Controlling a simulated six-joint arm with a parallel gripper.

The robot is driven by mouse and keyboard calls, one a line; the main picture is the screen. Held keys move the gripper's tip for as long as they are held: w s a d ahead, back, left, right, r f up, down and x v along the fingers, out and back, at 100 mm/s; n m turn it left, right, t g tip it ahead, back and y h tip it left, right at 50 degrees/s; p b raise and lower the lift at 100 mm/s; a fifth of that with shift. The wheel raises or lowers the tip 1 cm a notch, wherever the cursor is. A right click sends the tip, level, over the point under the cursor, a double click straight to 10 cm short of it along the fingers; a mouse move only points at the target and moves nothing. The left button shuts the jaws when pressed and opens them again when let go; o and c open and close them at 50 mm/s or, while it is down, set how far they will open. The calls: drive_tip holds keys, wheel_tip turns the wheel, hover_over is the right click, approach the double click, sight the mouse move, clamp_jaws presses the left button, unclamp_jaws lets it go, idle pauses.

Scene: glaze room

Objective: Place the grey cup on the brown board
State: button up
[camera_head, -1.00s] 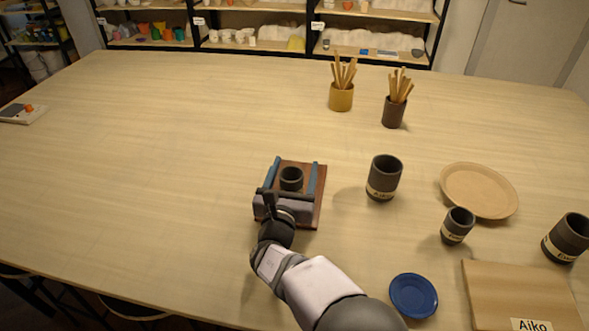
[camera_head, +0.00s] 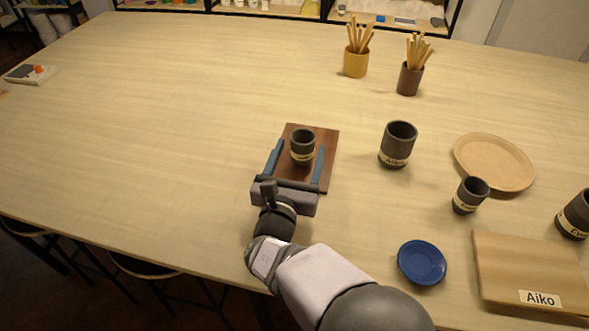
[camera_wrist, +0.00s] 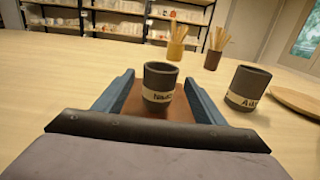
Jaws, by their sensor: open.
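The small dark grey cup (camera_head: 302,148) with a pale name band stands upright on the brown board (camera_head: 327,146). It also shows in the wrist view (camera_wrist: 160,84), beyond and between my fingers. My gripper (camera_head: 298,152) is open, with one blue finger on each side of the board's near part. A gap shows between each finger and the cup, so neither touches it. The near part of the board is partly hidden by my gripper.
A larger grey cup (camera_head: 397,146) stands right of the board. Further right are a tan plate (camera_head: 494,163), another small grey cup (camera_head: 470,195), a blue saucer (camera_head: 422,262) and a light board labelled Aiko (camera_head: 530,270). Two stick holders (camera_head: 356,62) (camera_head: 410,79) stand behind.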

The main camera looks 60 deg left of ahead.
sight(300, 151)
drive_tip(key=shift+b+v, duration=0.35)
drive_tip(key=shift+v, duration=1.85)
